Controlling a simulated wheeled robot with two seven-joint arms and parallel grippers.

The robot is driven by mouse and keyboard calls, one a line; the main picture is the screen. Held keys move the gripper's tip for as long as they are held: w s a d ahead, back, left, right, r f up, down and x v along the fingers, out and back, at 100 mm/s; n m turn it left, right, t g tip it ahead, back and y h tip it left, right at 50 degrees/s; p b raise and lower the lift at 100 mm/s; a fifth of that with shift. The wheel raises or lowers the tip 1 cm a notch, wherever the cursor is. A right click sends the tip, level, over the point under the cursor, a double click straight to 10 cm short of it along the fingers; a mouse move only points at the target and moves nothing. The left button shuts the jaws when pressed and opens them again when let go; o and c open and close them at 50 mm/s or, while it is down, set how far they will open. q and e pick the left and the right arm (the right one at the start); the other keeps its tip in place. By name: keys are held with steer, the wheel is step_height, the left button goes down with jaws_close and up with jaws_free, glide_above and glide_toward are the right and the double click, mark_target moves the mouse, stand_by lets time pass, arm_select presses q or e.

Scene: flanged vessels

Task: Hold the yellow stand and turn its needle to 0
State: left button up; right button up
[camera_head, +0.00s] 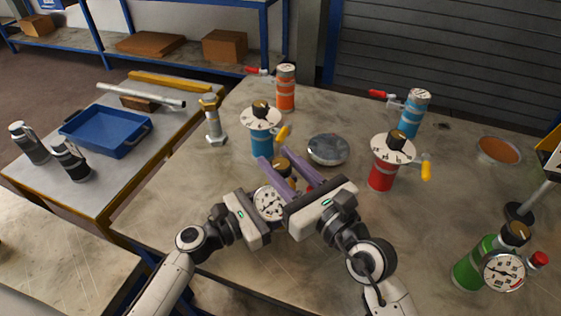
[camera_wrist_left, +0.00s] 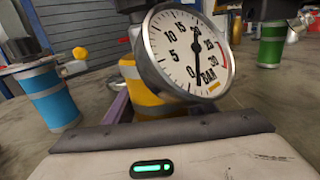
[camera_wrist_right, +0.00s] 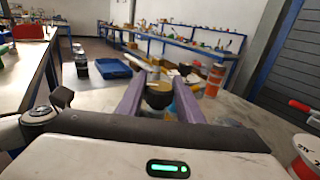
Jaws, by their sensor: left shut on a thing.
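The yellow stand carries a round white pressure gauge (camera_head: 269,203). In the left wrist view the yellow body (camera_wrist_left: 150,106) shows below the dial (camera_wrist_left: 188,50), marked 0 to 30 BAR. The dark needle runs roughly upright across the dial; I cannot tell which end is its tip. My left gripper (camera_head: 262,214) is shut on the yellow stand, its fingertips mostly hidden. My right gripper (camera_head: 284,168) has its purple fingers apart, with the stand's dark-topped knob (camera_wrist_right: 158,92) between them in the right wrist view. Gaps show beside the knob.
A blue stand (camera_head: 262,142) is close behind, and a red stand (camera_head: 381,177) is to the right. A round metal lid (camera_head: 328,149) lies between them. A green stand (camera_head: 468,268) is at the right front. A blue tray (camera_head: 105,131) is on the left table.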

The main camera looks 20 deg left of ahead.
steer(key=o, duration=0.4)
steer(key=shift+c, duration=0.2)
steer(key=v, duration=1.2)
